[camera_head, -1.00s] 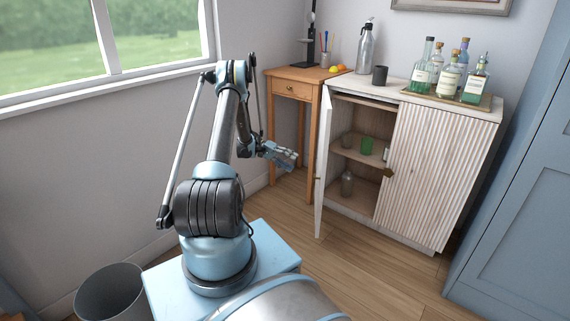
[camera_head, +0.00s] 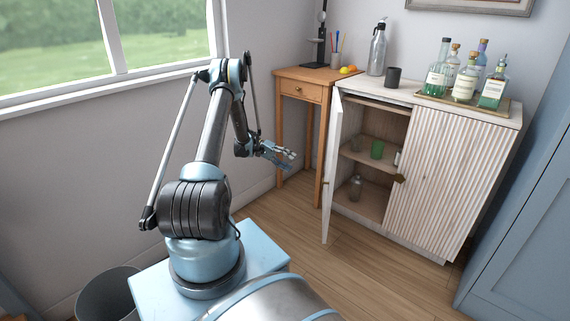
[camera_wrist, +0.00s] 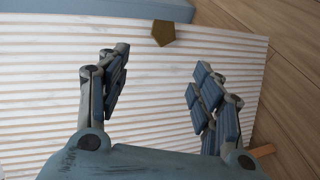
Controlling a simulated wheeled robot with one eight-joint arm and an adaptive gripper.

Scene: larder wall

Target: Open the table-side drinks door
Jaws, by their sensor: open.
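The drinks cabinet (camera_head: 425,91) is white with ribbed fronts. Its table-side door (camera_head: 332,165) stands swung well out from the front, seen nearly edge-on, and the shelves inside show. A small brass knob (camera_head: 326,182) is at this door's edge. My gripper (camera_head: 278,153) is open and empty, to the left of the door, on its outer side. In the wrist view the open fingers (camera_wrist: 158,65) point over a ribbed door face (camera_wrist: 150,70), with a brass knob (camera_wrist: 163,33) beyond the fingertips. Whether the fingers touch the door cannot be told.
The other ribbed door (camera_head: 455,185) is closed. Bottles on a tray (camera_head: 462,99), a flask (camera_head: 377,50) and a dark cup (camera_head: 393,77) stand on top. A wooden table (camera_head: 301,75) is left of the cabinet, a blue cupboard (camera_head: 530,220) right. Floor (camera_head: 340,262) in front is clear.

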